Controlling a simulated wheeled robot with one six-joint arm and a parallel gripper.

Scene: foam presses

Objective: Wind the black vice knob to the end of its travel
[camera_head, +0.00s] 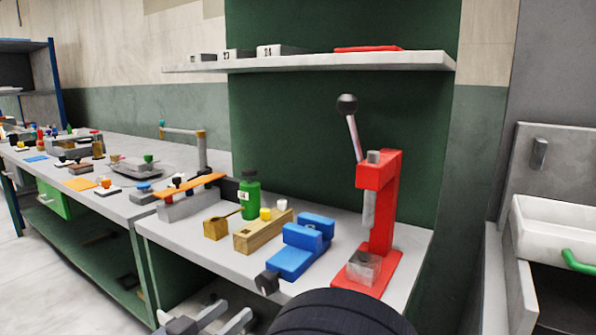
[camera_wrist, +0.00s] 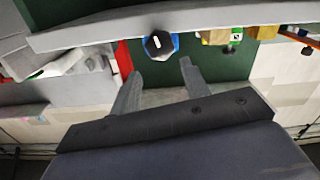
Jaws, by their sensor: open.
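The blue vice (camera_head: 297,252) sits near the front edge of the bench. Its black knob (camera_head: 267,282) sticks out at the front, over the bench edge. In the wrist view the black knob (camera_wrist: 158,45) shows end-on with a pale mark on its face and blue of the vice around it. My gripper (camera_wrist: 160,78) is open and empty. In the wrist view the knob appears beyond the fingertips, roughly centred between them, and no contact shows. In the head view my gripper is low at the bottom edge, below and left of the knob, partly cut off.
A red press (camera_head: 384,210) with a black-balled lever stands right of the vice. A wooden block (camera_head: 262,235), a green bottle (camera_head: 249,195) and yellow pieces are left of and behind it. A shelf (camera_head: 330,63) hangs above. The bench front (camera_wrist: 220,18) crosses the wrist view.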

